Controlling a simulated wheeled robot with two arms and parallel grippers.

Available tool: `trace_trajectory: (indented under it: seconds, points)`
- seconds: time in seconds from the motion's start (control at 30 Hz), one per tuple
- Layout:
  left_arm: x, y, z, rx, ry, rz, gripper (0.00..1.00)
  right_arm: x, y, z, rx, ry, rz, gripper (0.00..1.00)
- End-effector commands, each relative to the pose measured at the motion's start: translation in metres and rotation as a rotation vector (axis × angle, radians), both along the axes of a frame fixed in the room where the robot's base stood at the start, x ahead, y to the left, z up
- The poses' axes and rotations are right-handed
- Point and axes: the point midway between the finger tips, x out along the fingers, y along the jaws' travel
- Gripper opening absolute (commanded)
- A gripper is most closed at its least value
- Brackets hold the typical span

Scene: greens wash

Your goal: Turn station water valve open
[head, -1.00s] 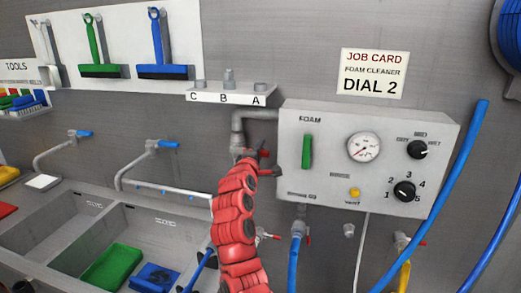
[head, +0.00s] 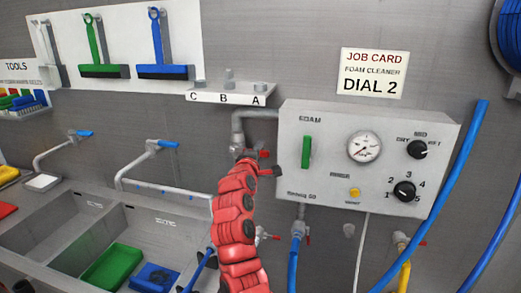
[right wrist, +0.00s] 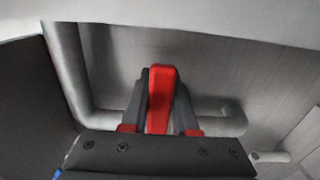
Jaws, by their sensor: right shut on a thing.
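The station water valve's red lever (head: 264,154) is on the grey pipe at the left side of the foam station box (head: 330,185). My right gripper (head: 268,170) is at this lever, with my red arm below it covering part of the valve. In the right wrist view the red lever (right wrist: 160,92) stands between the two dark fingers, and the right gripper (right wrist: 160,100) is shut on it. The valve body is mostly hidden, so its exact angle is hard to tell. My left gripper is not in view.
The box carries a green handle (head: 307,152), a gauge (head: 364,147) and black dials (head: 404,191). A shelf marked C, B, A (head: 230,96) is above the pipe. Blue hoses (head: 460,170) hang at right. Sinks (head: 110,225) with taps are at lower left.

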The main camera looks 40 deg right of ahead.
Motion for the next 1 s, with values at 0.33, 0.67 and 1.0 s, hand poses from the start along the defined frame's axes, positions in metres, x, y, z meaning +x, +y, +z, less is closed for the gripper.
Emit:
trace_trajectory:
  seconds: [0.33,0.67,1.0]
  points:
    - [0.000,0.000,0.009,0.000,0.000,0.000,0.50,0.000,0.000,0.005,-0.019,0.022,0.000,0.00]
    - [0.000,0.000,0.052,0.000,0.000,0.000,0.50,0.002,0.002,0.026,-0.146,0.172,0.001,0.00]
    - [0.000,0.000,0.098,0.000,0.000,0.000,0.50,0.007,0.006,0.043,-0.304,0.357,0.000,0.00]
